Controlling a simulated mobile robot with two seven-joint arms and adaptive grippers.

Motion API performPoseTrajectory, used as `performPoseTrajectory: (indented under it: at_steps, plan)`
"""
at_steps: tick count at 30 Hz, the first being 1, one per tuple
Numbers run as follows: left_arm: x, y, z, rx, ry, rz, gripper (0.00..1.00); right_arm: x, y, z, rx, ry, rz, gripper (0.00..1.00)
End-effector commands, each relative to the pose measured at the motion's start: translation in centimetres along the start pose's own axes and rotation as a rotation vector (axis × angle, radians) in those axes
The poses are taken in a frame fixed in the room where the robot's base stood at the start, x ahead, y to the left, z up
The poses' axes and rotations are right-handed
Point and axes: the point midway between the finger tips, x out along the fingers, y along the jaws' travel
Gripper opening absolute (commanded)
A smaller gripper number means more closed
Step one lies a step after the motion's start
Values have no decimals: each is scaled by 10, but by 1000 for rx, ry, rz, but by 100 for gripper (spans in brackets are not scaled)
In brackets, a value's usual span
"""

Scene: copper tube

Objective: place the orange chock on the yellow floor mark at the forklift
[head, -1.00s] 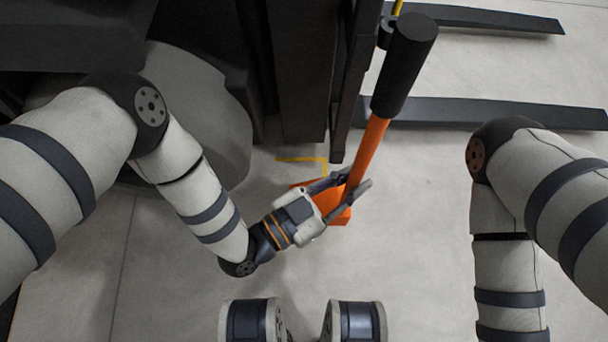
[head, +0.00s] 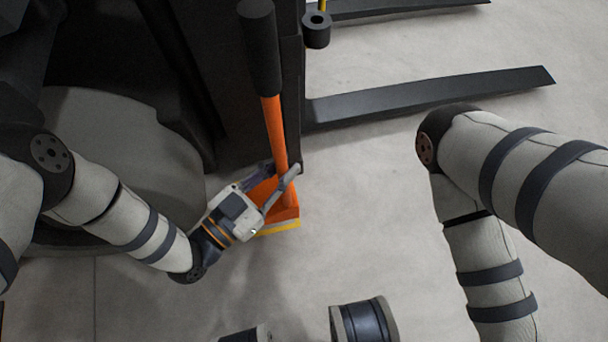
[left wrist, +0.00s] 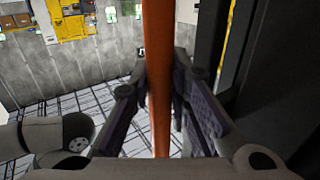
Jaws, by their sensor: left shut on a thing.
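The orange chock (head: 286,207) has a wedge-like foot and a tall orange handle (head: 275,135) with a black grip (head: 259,50) at its top. My left gripper (head: 282,177) is shut on the handle, just above the foot. In the left wrist view the handle (left wrist: 157,75) runs upright between the fingers (left wrist: 158,105). The yellow floor mark (head: 280,229) shows as a strip along the foot's lower edge; the rest of it is hidden. I cannot tell whether the foot touches the floor. My right gripper is out of view.
The forklift's dark mast (head: 292,90) stands right beside the handle. One dark fork (head: 430,95) reaches right at floor height, with another (head: 400,8) behind it. A black ring-shaped part (head: 316,30) is near the mast. Grey floor (head: 370,200) is clear to the right.

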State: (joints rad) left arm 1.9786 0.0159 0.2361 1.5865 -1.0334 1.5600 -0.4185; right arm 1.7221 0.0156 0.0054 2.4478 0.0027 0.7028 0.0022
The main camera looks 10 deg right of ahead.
Motion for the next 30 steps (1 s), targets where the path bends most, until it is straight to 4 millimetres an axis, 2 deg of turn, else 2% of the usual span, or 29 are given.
performPoseTrajectory:
  at_steps: [1,6,10,17,24,30]
  plan:
    - [0,-10,7,4,9,-2,0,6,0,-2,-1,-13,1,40]
    - [-4,-30,36,2,8,-1,0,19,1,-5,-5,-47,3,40]
    - [-6,-42,48,4,9,0,0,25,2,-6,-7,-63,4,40]
    - [-8,-51,57,4,10,0,0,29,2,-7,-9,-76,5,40]
    - [-9,-53,90,1,9,1,0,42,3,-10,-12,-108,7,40]
    - [-8,-54,89,5,11,0,0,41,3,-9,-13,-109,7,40]
